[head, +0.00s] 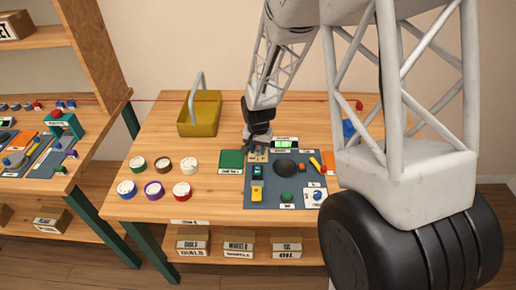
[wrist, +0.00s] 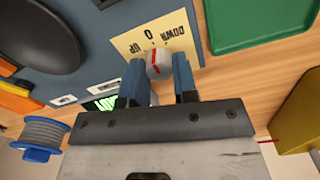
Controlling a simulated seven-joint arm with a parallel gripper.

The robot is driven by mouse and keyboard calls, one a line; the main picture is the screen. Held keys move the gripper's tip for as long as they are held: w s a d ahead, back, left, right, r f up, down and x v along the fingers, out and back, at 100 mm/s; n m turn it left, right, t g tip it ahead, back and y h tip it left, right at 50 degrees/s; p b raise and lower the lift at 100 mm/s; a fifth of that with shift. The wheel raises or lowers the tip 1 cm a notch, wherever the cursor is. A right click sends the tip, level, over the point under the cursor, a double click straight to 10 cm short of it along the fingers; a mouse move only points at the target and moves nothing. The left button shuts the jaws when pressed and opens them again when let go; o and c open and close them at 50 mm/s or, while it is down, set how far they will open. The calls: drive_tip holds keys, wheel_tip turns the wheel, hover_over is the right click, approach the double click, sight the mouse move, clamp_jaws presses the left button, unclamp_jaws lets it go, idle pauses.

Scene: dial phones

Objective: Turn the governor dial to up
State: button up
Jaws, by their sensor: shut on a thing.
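The governor dial is a small pale knob (wrist: 159,66) with a red line on it, in the wrist view. It sits at a cream plate (wrist: 140,40) lettered DOWN, 0 and UP. The red line lies near the 0; I cannot tell exactly which mark it points to. My gripper (wrist: 159,78) is shut on the knob, with one finger on each side. In the head view my gripper (head: 256,148) is low over the back left corner of the grey-blue panel (head: 262,200), and the knob is hidden there.
A black round part (head: 286,167) and a green display (head: 285,143) are on the panel. A green tray (head: 231,161) lies just left. A yellow basket (head: 185,127) stands behind. Several round pots, including a purple one (head: 154,190), stand on the left. A blue spool (wrist: 40,138) is nearby.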

sight(258, 150)
drive_tip(key=n, duration=0.8)
drive_tip(key=shift+n, duration=0.3)
idle(0.4)
drive_tip(key=o, duration=0.9)
drive_tip(key=shift+o, duration=0.2)
drive_tip(key=shift+r, duration=3.9)
